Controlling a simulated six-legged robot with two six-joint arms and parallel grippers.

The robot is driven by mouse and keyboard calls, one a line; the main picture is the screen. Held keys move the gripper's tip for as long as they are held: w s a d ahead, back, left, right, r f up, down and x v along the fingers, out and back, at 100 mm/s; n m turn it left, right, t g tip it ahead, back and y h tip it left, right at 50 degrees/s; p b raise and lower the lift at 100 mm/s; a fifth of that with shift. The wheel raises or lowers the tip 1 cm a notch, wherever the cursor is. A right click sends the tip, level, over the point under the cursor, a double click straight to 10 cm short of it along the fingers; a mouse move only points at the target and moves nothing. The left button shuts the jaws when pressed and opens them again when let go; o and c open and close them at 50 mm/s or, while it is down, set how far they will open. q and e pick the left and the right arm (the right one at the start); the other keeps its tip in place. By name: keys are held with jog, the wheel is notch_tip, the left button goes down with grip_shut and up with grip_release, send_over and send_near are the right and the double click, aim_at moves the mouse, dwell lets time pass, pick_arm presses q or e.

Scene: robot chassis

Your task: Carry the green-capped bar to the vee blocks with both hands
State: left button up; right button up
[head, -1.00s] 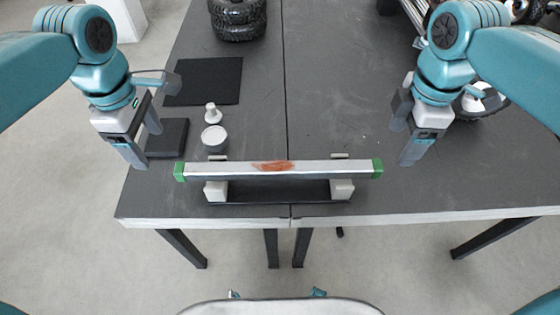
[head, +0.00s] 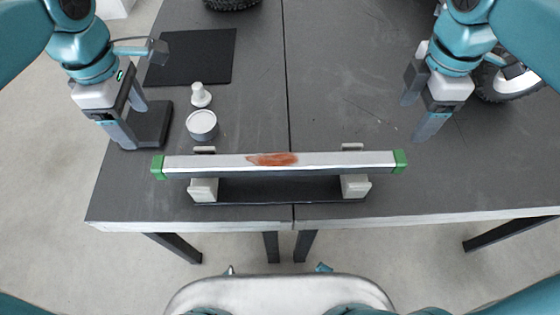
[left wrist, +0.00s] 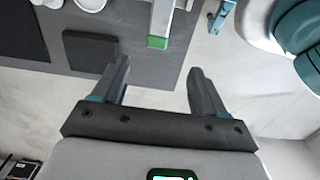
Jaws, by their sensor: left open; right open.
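The long pale metal bar (head: 330,160) with green end caps and a reddish-brown patch rests across two white vee blocks (head: 204,189) (head: 355,186) on a black base near the table's front edge. My left gripper (head: 130,128) is open and empty, left of and beyond the bar's left green cap (head: 158,167). In the left wrist view its open fingers (left wrist: 155,85) have nothing between them, and the green cap (left wrist: 157,42) shows ahead of them. My right gripper (head: 415,118) is open and empty, beyond and right of the right green cap (head: 400,161).
A grey round container (head: 202,124) and a small white knobbed piece (head: 200,95) stand behind the bar's left end. A black mat (head: 190,57) and a dark square pad (head: 150,124) lie to the left. A wheel (head: 508,83) lies at the right. The table centre is clear.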

aim_at(164, 161)
pick_arm(q)
jog(key=f, duration=1.6)
jog(key=shift+w+a+f, duration=0.1)
jog(key=shift+w+f, duration=0.1)
jog(key=shift+w, duration=0.1)
pick_arm(e)
jog(key=f, duration=1.6)
jog(key=shift+w+a+f, duration=0.15)
jog(key=shift+w, duration=0.15)
pick_arm(q)
jog(key=shift+s+f, duration=0.15)
pick_arm(e)
jog(key=shift+s+f, duration=0.15)
pick_arm(q)
jog(key=shift+c, duration=1.3)
pick_arm(e)
jog(key=shift+c, duration=1.3)
pick_arm(q)
grip_shut()
pick_arm(e)
grip_shut()
pick_arm(q)
jog(key=shift+w+r, duration=0.25)
pick_arm(e)
jog(key=shift+w+r, duration=0.25)
